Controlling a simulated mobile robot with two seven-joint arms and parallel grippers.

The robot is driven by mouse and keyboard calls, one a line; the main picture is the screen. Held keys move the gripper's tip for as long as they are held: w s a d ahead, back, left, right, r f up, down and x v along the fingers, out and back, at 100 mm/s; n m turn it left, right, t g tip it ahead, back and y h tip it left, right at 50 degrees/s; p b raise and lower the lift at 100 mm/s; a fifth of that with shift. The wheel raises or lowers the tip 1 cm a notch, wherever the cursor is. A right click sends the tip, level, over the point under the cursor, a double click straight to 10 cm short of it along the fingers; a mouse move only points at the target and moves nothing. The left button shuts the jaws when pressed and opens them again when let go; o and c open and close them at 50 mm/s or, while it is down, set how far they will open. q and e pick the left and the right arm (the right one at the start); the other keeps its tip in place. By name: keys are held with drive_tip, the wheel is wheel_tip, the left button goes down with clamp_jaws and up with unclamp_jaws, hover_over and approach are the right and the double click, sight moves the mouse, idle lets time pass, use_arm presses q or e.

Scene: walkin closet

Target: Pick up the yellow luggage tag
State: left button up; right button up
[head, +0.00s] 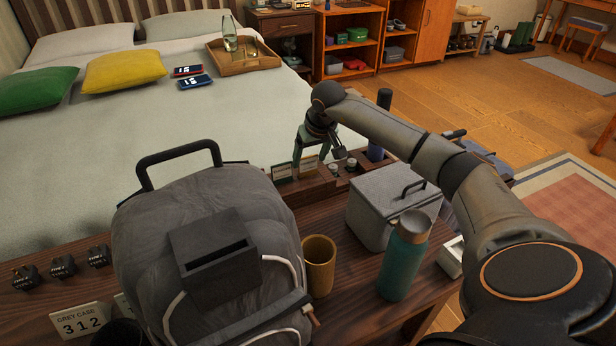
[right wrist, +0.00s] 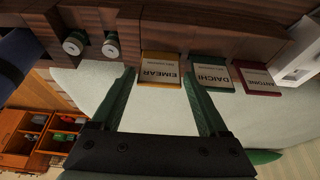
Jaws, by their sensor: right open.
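The yellow luggage tag (right wrist: 160,70) has a yellow border and a white face reading EIMEAR. It hangs at the edge of a dark wooden rack (right wrist: 215,35), and it also shows in the head view (head: 308,166). My right gripper (right wrist: 157,82) is open, with its two green fingers on either side of the tag and nothing held. I cannot tell whether the fingertips touch it. The gripper also shows over the rack in the head view (head: 322,154). My left gripper is out of view.
A green tag (right wrist: 209,74) reading DAICHI and a red tag (right wrist: 258,80) hang beside the yellow one. A grey lidded box (head: 380,205), teal bottle (head: 403,255), tan cup (head: 319,265) and grey backpack (head: 205,245) stand close by. The bed (head: 210,120) lies behind.

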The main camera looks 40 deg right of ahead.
drive_tip(key=shift+x, duration=0.75)
drive_tip(key=shift+c, duration=0.3)
drive_tip(key=c, duration=0.9)
